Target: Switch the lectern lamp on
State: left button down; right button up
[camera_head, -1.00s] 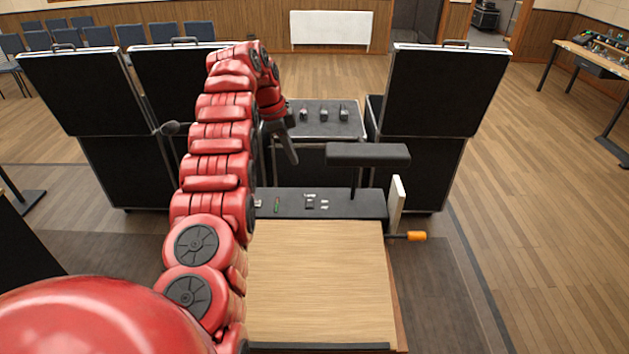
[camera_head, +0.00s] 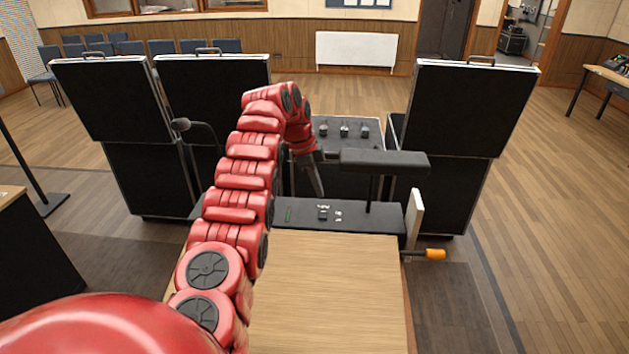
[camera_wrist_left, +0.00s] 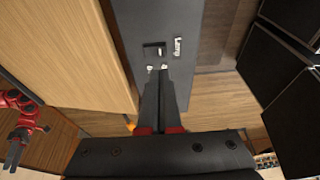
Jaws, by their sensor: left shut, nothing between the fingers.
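The lectern lamp (camera_head: 384,163) is a dark bar on a thin post above the dark strip (camera_head: 378,217) at the lectern's back. I cannot see it lit. A small dark switch (camera_head: 323,213) sits on the strip, with two small white marks beside it. In the left wrist view the switch (camera_wrist_left: 154,50) has a light lever and a white label beside it. My left gripper (camera_head: 319,190) is shut and empty, pointing down over the strip; its fingertips (camera_wrist_left: 160,72) appear close to the white marks. Contact cannot be told. A dark gripper (camera_wrist_left: 15,150) on a red arm, apparently my right, shows at left.
The wooden lectern top (camera_head: 325,290) is bare. A white upright panel (camera_head: 414,222) and an orange-ended handle (camera_head: 435,254) are at its right side. Black cases (camera_head: 465,110) stand behind, with a low case (camera_head: 348,135) between them. A microphone (camera_head: 182,124) rises at left.

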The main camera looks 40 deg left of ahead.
aim_at(325, 210)
pick_arm(q)
jog(key=p+x, duration=0.2)
jog(key=x, duration=0.2)
jog(key=shift+a+p, duration=0.1)
jog(key=shift+p, duration=0.25)
jog(key=shift+a+f, duration=0.2)
jog(key=shift+f, duration=0.5)
jog(key=shift+w, duration=0.1)
